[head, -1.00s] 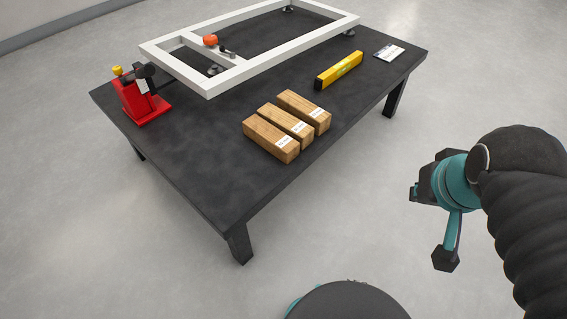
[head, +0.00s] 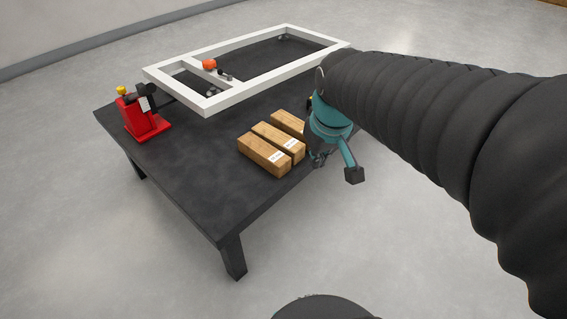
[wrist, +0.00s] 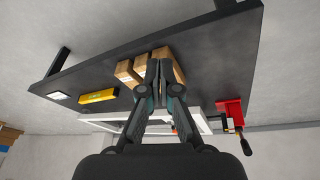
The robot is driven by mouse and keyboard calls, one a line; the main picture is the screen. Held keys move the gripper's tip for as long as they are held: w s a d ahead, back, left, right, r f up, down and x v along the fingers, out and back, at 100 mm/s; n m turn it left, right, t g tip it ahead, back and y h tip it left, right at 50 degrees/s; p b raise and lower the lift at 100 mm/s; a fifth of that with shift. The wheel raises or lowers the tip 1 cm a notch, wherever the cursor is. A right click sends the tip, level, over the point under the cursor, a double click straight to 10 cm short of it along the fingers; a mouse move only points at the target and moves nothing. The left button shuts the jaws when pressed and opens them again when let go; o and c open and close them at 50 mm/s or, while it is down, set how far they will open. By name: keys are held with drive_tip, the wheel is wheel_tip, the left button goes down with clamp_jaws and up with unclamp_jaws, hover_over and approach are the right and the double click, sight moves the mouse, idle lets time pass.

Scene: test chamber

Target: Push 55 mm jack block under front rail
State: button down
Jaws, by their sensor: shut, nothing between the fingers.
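Three wooden blocks lie side by side on the black table: a near one (head: 263,155), a middle one (head: 279,142) and a far one (head: 289,123). Their white labels are too small to read, so I cannot tell which is 55 mm. A white rectangular frame (head: 275,86) is raised over the table behind them; its long near rail faces the blocks. My gripper (head: 319,161) is at the table's edge, right of the blocks. In the wrist view my gripper (wrist: 160,66) is shut and empty, its fingers covering part of the blocks (wrist: 167,58).
A red jack (head: 143,118) stands at the table's left corner. An orange knob (head: 209,64) sits by the frame's crossbar. A yellow level (wrist: 97,96) and a white card (wrist: 59,95) lie beyond the blocks. The table's near left part is clear.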

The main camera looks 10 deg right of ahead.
drive_tip(key=w+f+n+g, duration=0.2)
drive_tip(key=w+f, duration=0.4)
drive_tip(key=w, duration=0.4)
drive_tip(key=n+g, duration=0.2)
drive_tip(key=n, duration=0.1)
approach(289, 177)
drive_tip(key=s+d+r, duration=0.2)
drive_tip(key=s+r, duration=0.1)
drive_tip(key=s, duration=0.1)
drive_tip(key=w+f, duration=0.1)
drive_tip(key=f, duration=0.2)
drive_tip(key=w+a+f, duration=0.1)
drive_tip(key=f, duration=0.2)
drive_tip(key=w+f, duration=0.1)
drive_tip(key=f, duration=0.3)
drive_tip(key=shift+a, duration=0.2)
drive_tip(key=shift+w+a, duration=0.3)
drive_tip(key=shift+w, duration=0.1)
